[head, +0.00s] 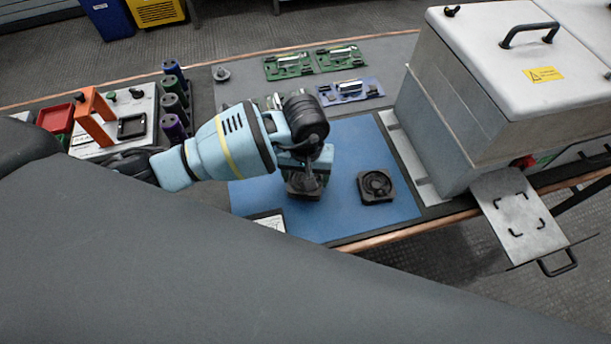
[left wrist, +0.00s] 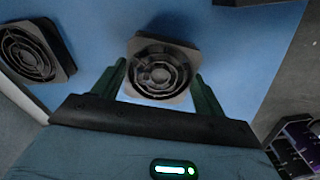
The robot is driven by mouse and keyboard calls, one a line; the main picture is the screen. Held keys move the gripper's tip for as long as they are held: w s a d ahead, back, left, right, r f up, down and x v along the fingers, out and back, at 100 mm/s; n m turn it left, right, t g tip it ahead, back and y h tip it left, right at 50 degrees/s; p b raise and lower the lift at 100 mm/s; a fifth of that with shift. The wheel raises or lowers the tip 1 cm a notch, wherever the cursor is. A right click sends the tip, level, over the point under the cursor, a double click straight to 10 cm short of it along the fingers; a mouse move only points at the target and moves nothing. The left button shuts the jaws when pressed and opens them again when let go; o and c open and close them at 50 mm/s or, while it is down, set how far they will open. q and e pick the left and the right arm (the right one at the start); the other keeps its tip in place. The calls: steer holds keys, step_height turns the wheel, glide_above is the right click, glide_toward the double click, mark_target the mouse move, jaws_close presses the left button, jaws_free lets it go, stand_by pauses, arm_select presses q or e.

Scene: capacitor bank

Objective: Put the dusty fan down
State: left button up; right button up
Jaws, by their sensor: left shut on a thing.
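My left gripper (head: 308,178) points down over the blue mat (head: 345,145). It is shut on a dark square fan, taken as the dusty fan (head: 303,192). In the left wrist view this fan (left wrist: 160,68) sits between the two green fingers of my left gripper (left wrist: 163,85), its round grille greyish. It is at or just above the mat; I cannot tell whether it touches. A second dark fan (head: 376,186) lies flat on the mat to the right, and it also shows at the left of the left wrist view (left wrist: 36,52). My right gripper is not in view.
A large white-lidded metal box (head: 490,90) stands right of the mat, with a marked tray (head: 522,225) out front. Green circuit boards (head: 290,66) and a blue one (head: 350,90) lie behind. Coloured cylinders (head: 173,105) and an orange bracket (head: 95,115) stand at left.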

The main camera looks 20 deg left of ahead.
arm_select(q)
steer(key=shift+f, duration=0.55)
steer(key=shift+f, duration=0.15)
steer(key=o, duration=1)
step_height(320, 180, up, 12)
